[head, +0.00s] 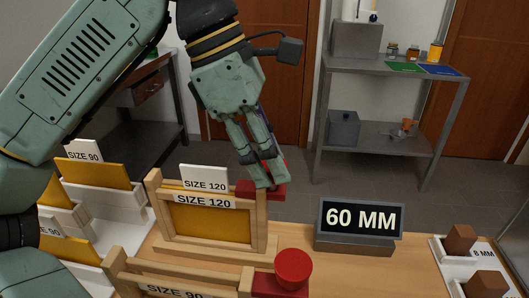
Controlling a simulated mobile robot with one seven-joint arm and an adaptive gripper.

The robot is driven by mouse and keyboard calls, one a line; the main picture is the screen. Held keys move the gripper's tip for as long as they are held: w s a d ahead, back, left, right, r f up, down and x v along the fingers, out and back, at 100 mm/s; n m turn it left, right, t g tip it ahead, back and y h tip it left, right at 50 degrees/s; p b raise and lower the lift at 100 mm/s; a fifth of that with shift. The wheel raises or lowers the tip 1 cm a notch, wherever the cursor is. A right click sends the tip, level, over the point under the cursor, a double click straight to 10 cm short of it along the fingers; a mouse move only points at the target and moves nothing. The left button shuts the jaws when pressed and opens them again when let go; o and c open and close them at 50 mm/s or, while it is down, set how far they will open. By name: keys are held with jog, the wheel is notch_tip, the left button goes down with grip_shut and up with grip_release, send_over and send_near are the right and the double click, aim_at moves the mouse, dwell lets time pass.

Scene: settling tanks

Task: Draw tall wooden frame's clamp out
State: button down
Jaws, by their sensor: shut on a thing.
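A wooden frame (259,232) marked SIZE 120 stands on the table in the head view, with a yellow panel (205,222) inside it. A red clamp (246,188) sits at its upper right corner. My gripper (265,183) points down and is shut on this clamp, hiding much of it. I cannot tell whether the clamp still touches the frame. A nearer wooden frame (180,272) marked SIZE 90 has its own red clamp with a round red knob (293,267) at its right end.
A 60 MM sign (360,217) stands right of the frames. White trays with brown blocks (461,239) lie at the far right. Holders with yellow panels (98,175) stand at the left. Bare tabletop (370,275) lies in front of the sign. A grey shelf (390,66) stands behind.

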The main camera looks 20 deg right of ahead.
aim_at(264, 163)
jog(key=d, duration=0.1)
jog(key=s+d, duration=0.1)
jog(key=d, duration=0.1)
jog(key=shift+s+d, duration=0.25)
jog(key=c, duration=1.2)
grip_release()
jog(key=shift+d, duration=0.1)
jog(key=shift+o, duration=0.2)
jog(key=v, duration=1.2)
jog(key=shift+s, duration=0.1)
